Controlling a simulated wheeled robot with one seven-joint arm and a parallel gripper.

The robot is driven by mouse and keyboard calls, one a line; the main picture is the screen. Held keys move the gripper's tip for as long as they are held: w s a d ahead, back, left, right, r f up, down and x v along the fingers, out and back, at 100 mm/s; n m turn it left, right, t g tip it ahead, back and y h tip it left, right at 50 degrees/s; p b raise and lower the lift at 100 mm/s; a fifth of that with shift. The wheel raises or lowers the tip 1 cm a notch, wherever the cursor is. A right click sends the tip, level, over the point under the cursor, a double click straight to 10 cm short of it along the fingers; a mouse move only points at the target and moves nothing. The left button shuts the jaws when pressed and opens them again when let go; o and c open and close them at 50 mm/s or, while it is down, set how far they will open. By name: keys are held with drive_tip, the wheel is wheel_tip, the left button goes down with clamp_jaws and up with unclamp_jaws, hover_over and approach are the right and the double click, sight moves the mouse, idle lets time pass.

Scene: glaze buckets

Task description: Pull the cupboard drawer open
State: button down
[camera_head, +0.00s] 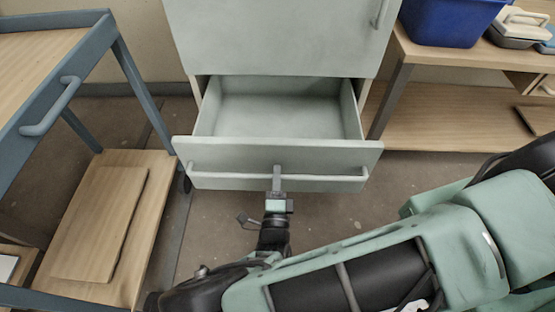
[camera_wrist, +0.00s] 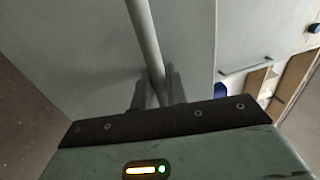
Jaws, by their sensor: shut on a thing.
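The cupboard (camera_head: 275,35) is pale grey-green and stands at the top middle of the head view. Its bottom drawer (camera_head: 275,115) is pulled out, and its inside looks empty. A long bar handle (camera_head: 225,173) runs across the drawer front. My gripper (camera_head: 277,178) is shut on the handle near its middle. In the wrist view the handle (camera_wrist: 145,35) runs down between the two fingers of my gripper (camera_wrist: 158,90). The cupboard's upper door, with a vertical handle (camera_head: 380,12), is closed.
A blue-framed trolley (camera_head: 105,35) with wooden shelves stands at the left. A wooden shelf unit (camera_head: 440,115) stands at the right, with a blue bin (camera_head: 450,22) and a pale lidded container (camera_head: 520,25) on top. Bare floor (camera_head: 215,240) shows before the drawer.

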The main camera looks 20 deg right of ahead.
drive_tip(key=shift+s+a, duration=0.15)
drive_tip(key=shift+s, duration=0.3)
drive_tip(key=c, duration=1.5)
unclamp_jaws()
